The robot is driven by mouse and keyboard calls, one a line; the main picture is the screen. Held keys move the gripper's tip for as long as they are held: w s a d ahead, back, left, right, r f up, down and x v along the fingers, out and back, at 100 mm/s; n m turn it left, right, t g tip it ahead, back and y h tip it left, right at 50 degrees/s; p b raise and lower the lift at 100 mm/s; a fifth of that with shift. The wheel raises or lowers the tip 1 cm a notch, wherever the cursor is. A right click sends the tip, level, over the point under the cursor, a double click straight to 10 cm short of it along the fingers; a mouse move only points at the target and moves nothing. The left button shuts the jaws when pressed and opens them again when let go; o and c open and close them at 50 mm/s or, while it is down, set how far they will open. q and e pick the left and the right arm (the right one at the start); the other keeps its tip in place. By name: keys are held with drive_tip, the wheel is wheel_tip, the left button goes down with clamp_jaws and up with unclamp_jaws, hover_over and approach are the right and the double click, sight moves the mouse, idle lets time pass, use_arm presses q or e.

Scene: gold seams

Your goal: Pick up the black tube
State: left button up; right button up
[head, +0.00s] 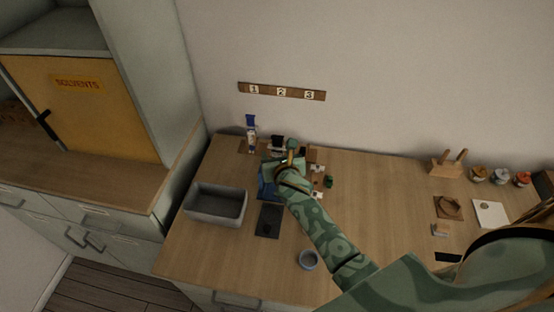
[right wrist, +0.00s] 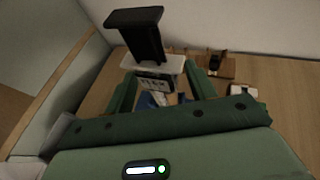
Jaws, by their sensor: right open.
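The black tube (right wrist: 142,36) stands upright in the right wrist view, with a wide flat end at the top. Its lower end is at a pale, clear-sided holder with a label (right wrist: 157,82); I cannot tell how deep it sits. In the head view the black tube (head: 277,141) shows just behind my right gripper (head: 284,160). My right gripper also shows in the right wrist view (right wrist: 162,76). Its two green fingers are apart, one on each side of the holder's front, with the tube beyond and above them. It holds nothing. My left gripper is not in view.
A blue and white tube (head: 251,132) stands to the left of the black one. Small items lie right of my gripper. The table's middle right is clear.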

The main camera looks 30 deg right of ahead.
drive_tip(key=shift+x, duration=0.9)
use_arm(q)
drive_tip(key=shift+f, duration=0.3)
use_arm(e)
drive_tip(key=shift+s, duration=0.1)
drive_tip(key=c, duration=1.1)
drive_tip(key=shift+r, duration=0.1)
